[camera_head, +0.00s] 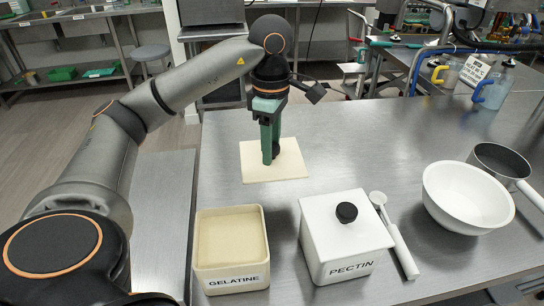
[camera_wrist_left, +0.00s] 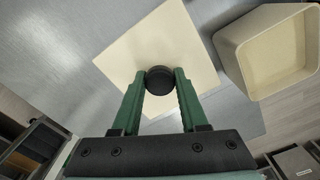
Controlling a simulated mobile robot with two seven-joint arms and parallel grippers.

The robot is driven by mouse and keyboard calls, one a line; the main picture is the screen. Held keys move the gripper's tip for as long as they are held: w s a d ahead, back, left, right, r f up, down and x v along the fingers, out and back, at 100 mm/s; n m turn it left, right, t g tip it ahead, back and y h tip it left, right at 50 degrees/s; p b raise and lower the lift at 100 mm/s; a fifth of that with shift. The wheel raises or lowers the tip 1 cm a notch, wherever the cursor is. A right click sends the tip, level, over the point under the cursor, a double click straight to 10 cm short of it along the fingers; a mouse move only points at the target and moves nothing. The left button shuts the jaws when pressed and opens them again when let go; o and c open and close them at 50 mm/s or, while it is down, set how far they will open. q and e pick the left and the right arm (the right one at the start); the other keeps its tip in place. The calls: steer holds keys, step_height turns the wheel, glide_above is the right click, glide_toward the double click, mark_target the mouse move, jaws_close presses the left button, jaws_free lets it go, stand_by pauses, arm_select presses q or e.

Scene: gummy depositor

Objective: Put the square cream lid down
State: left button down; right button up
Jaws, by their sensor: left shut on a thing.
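The square cream lid (camera_head: 293,167) is at the back left of the steel table, behind the gelatine box; it looks flat and level. It also shows in the left wrist view (camera_wrist_left: 135,48), with its round black knob (camera_wrist_left: 160,81) between the fingers. My left gripper (camera_head: 268,157) points down with its green fingers shut on that knob. I cannot tell whether the lid touches the table or hangs just above it. The open cream box labelled GELATINE (camera_head: 233,280) stands in front of the lid. My right gripper is not in view.
A white PECTIN box (camera_head: 340,235) with a black-knobbed lid stands right of the gelatine box. A white scoop (camera_head: 402,250), a white bowl (camera_head: 467,198) and a saucepan (camera_head: 500,160) are farther right. The table right of and behind the lid is clear.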

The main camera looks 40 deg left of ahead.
arm_select(q)
steer(key=w+a+f, duration=0.2)
steer(key=f, duration=0.1)
steer(key=w+a+f, duration=0.2)
steer(key=w, duration=0.1)
steer(key=shift+a+f, duration=0.2)
steer(key=shift+f, duration=0.2)
steer(key=shift+w+a+f, duration=0.2)
steer(key=shift+f, duration=0.25)
step_height(320, 180, down, 4)
steer(key=shift+w+a+r, duration=0.15)
steer(key=shift+r, duration=0.1)
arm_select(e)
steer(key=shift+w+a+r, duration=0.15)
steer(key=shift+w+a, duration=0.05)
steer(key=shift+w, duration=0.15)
arm_select(q)
steer(key=shift+f, duration=0.1)
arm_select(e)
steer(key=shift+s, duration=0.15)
arm_select(q)
steer(key=shift+c, duration=2.2)
jaws_free()
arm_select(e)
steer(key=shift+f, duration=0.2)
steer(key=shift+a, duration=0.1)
